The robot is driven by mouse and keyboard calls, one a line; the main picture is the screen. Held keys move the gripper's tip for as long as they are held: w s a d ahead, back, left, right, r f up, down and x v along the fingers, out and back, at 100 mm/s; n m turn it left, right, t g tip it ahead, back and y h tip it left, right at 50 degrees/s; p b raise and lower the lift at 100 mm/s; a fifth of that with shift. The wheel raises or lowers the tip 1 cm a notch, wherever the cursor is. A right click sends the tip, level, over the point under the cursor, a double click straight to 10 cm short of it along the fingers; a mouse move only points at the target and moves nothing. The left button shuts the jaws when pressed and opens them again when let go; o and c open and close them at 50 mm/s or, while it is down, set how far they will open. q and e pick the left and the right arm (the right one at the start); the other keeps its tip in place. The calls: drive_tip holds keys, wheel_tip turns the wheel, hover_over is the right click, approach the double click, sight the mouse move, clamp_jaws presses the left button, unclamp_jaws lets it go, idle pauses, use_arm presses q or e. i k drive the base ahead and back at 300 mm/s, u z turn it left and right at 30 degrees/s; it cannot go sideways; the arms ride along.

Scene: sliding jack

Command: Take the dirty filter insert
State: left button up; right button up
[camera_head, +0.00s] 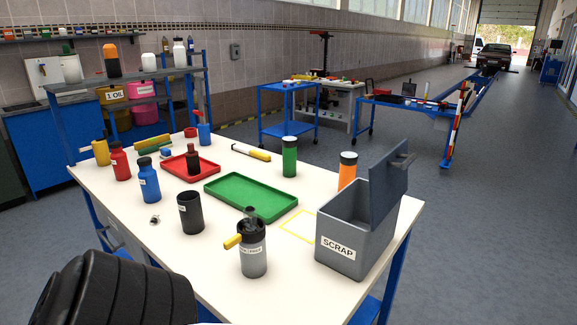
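A grey canister (253,257) with a dark rim, a label too small to read and a yellow handle stands upright on the white table, near the front. A dark grey piece (250,215) sticks up from its open top; I cannot tell whether this is the dirty filter insert. A grey bin (347,240) labelled SCRAP stands to its right with its lid raised. A black open cup (190,213) stands to its left. Neither gripper is in view; a black ribbed part, apparently of my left arm, fills the lower left.
The white table (190,268) also holds a green tray (250,197), a red tray (206,168), a green bottle (289,160), an orange bottle (347,172), and blue and red bottles at left. A yellow outlined square (291,235) between canister and bin is empty.

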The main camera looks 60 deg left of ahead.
sight(192, 155)
drive_tip(key=u, duration=2.65)
drive_tip(key=k, duration=1.05)
drive_tip(key=u, duration=1.55)
drive_tip(key=i, duration=1.95)
drive_tip(key=z, duration=0.35)
drive_tip(key=i, duration=1.35)
drive_tip(key=z, duration=1.25)
